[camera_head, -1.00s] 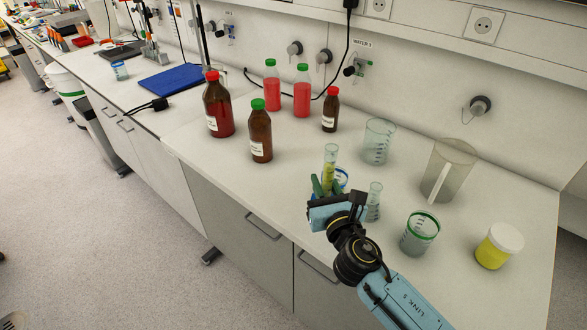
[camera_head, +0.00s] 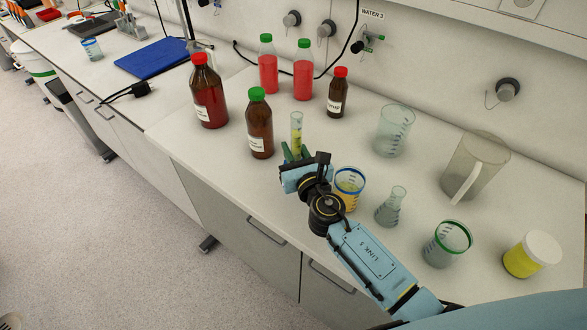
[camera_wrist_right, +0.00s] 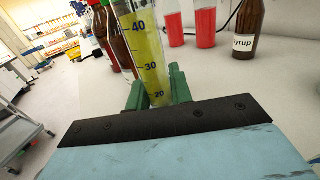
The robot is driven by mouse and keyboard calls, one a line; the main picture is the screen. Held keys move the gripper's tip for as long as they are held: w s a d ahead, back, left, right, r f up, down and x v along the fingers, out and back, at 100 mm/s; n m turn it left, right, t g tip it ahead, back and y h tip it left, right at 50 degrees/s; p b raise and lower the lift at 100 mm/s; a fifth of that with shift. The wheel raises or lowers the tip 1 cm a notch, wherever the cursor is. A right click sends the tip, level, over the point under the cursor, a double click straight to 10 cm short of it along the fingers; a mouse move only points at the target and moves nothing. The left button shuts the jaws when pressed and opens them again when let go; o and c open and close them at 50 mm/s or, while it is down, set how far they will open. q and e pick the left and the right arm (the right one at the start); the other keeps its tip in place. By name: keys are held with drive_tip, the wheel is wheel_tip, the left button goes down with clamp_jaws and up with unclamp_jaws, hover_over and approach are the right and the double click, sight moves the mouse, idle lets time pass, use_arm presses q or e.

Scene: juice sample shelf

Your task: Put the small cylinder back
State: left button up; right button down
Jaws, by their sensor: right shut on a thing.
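The small cylinder (camera_head: 296,133) is a clear graduated tube with yellow liquid in it. It stands upright between the green fingers of my right gripper (camera_head: 296,154), which is shut on it. In the right wrist view the cylinder (camera_wrist_right: 146,50) fills the middle, with its scale marks showing and the green fingers (camera_wrist_right: 158,92) on both sides of it. The gripper hides its lower end in the head view, so I cannot tell whether its base touches the bench. My left gripper is not in view.
A brown bottle with a green cap (camera_head: 260,128) stands just left of the cylinder. A blue-rimmed beaker (camera_head: 349,187) with orange liquid and a small flask (camera_head: 391,207) stand to its right. A green-rimmed beaker (camera_head: 447,243), a jug (camera_head: 475,168) and a yellow jar (camera_head: 531,255) stand further right.

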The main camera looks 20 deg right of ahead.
drive_tip(key=shift+f, duration=0.5)
drive_tip(key=shift+w+f, duration=0.1)
drive_tip(key=shift+f, duration=0.1)
wheel_tip(320, 180, down, 3)
drive_tip(key=b, duration=0.2)
drive_tip(key=shift+b, duration=0.4)
drive_tip(key=shift+f, duration=0.2)
drive_tip(key=shift+r, duration=0.1)
drive_tip(key=shift+f+b, duration=0.25)
drive_tip(key=shift+b, duration=0.05)
drive_tip(key=c, duration=1.3)
unclamp_jaws()
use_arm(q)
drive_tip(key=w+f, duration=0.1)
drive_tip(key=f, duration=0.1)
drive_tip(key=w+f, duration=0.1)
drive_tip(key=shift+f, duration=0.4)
use_arm(e)
drive_tip(key=shift+o, duration=0.2)
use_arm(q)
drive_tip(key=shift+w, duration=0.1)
